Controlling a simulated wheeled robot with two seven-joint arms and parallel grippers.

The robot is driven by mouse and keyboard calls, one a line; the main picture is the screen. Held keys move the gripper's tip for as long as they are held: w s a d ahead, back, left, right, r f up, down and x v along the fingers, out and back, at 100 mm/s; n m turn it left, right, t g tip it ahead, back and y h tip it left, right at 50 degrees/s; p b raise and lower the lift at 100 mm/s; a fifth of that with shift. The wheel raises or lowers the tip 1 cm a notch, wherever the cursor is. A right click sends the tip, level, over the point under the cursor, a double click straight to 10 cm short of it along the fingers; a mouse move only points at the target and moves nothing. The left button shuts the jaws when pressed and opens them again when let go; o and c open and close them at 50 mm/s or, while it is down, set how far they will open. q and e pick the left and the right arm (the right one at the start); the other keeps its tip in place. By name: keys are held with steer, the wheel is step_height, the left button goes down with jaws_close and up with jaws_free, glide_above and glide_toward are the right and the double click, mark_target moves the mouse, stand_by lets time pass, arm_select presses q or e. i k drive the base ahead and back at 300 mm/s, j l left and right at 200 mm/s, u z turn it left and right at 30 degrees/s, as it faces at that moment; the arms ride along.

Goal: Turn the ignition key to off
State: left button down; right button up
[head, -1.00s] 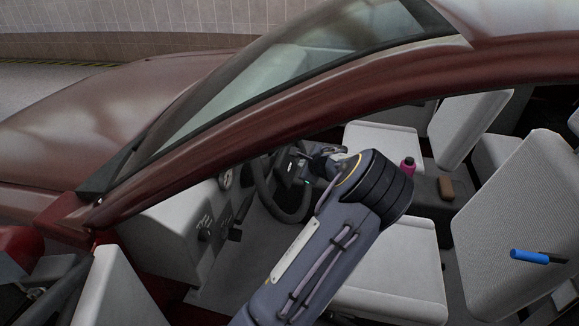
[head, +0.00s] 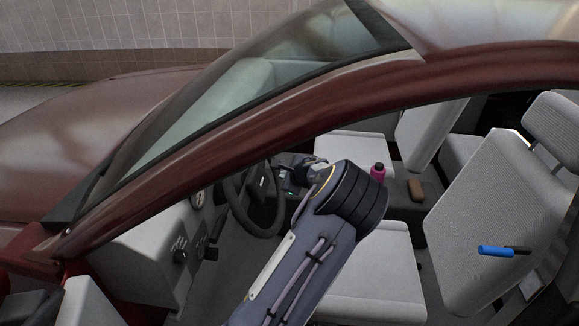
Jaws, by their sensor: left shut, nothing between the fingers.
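The ignition key cannot be made out; the area beside the steering column is small and partly behind my left arm. The dark steering wheel (head: 258,201) stands in front of the pale dashboard (head: 150,258). My left arm reaches up through the door opening into the car. My left gripper (head: 286,168) is just right of the wheel's upper rim, close to the dark centre console. It is shut, with nothing seen in it, and its fingertips are small and hard to make out. My right gripper is not in view.
The red windshield pillar (head: 300,120) slants above my arm. The driver's seat (head: 375,262) lies right of my forearm. A pink bottle (head: 377,172) and a brown block (head: 416,190) are between the seats. A blue-handled object (head: 496,251) shows before the seat back.

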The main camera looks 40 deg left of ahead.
mark_target(211, 253)
steer(key=k+l, duration=0.1)
steer(key=l, duration=0.4)
steer(key=k+l, duration=0.1)
steer(key=l, duration=0.85)
steer(key=k, duration=0.05)
